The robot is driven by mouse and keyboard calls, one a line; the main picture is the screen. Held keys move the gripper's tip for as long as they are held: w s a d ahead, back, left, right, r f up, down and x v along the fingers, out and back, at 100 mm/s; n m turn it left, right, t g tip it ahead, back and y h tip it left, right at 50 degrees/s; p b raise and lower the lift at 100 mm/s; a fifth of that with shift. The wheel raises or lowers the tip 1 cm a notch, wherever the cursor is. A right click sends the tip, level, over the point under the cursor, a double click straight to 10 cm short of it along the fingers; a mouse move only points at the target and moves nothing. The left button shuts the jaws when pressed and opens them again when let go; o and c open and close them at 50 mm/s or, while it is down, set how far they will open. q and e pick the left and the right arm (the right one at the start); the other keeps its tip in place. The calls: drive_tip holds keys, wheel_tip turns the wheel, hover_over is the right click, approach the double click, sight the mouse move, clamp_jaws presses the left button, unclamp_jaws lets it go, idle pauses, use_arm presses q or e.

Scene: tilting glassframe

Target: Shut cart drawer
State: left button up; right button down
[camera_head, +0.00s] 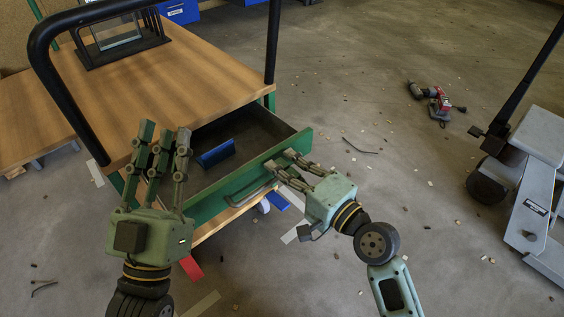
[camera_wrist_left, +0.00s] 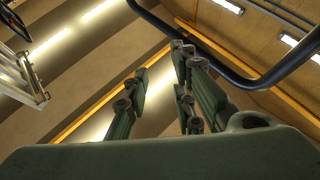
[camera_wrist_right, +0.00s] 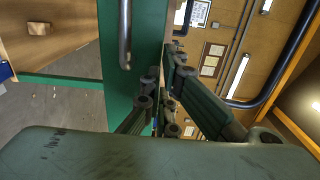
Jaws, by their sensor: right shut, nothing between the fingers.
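The cart drawer (camera_head: 225,188) is pulled open below the cart's wooden top (camera_head: 170,75). Its green front also shows in the right wrist view (camera_wrist_right: 146,50), with the metal handle (camera_wrist_right: 123,35) on it. My right gripper (camera_head: 279,163) is shut and empty, its fingertips at the drawer front beside the handle; I cannot tell whether they touch it. My left gripper (camera_head: 163,135) has its fingers spread and empty, in front of the cart's near left edge. It hides part of the drawer's left side.
A blue item (camera_head: 217,153) lies inside the drawer. A black tubular rail (camera_head: 50,60) rises from the cart top, and a black frame with glass (camera_head: 118,38) stands there. A grey wheeled machine (camera_head: 535,185) is at right. A red tool (camera_head: 438,102) lies on the floor.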

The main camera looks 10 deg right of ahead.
sight(196, 196)
drive_tip(key=shift+w+a, duration=0.3)
drive_tip(key=shift+w, duration=0.15)
use_arm(q)
drive_tip(key=shift+s+r+t, duration=0.3)
drive_tip(key=shift+r, duration=0.1)
drive_tip(key=shift+w, duration=0.1)
